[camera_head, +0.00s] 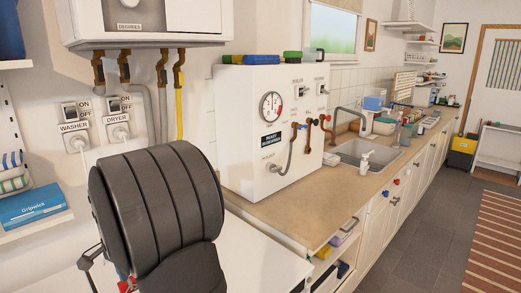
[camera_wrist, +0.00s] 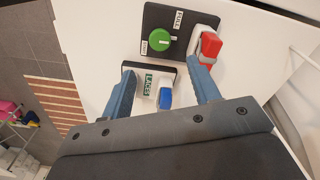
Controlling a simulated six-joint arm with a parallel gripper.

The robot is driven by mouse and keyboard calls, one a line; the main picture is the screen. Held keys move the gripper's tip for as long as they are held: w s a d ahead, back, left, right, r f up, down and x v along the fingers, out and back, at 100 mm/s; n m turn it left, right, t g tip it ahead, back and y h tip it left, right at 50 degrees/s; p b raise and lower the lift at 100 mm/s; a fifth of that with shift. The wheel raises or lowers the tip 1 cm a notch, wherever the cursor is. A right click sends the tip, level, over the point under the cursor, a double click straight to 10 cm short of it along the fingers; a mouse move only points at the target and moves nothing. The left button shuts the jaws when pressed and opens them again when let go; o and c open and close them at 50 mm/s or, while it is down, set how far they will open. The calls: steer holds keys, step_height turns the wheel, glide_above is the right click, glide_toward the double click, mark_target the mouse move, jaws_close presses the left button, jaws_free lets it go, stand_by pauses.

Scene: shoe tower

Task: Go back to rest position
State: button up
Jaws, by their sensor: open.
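My gripper (camera_wrist: 162,67) shows in the wrist view with its two blue fingers spread apart and nothing held between them. The fingers reach over a white surface (camera_wrist: 98,52) with a dark control panel. The panel carries a green knob (camera_wrist: 160,39), a red switch (camera_wrist: 210,45) and, on a lower plate, a blue switch (camera_wrist: 165,98). The right fingertip is close to the red switch; I cannot tell whether they touch. The blue switch lies between the fingers in the picture. In the head view, my dark ribbed arm hides the gripper and most of the panel.
A white machine with a gauge (camera_head: 271,107) stands on the wooden counter (camera_head: 290,207) to the right of my arm. A boiler (camera_head: 150,20) with pipes hangs above. A shelf (camera_head: 35,228) is at the left. Open floor (camera_head: 425,225) lies at the right.

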step_height(320, 180, down, 10)
steer(key=shift+f, duration=0.2)
steer(key=shift+r+n, duration=0.25)
steer(key=shift+n, duration=0.65)
steer(key=n, duration=1.5)
steer(key=shift+o, duration=0.2)
stand_by(0.8)
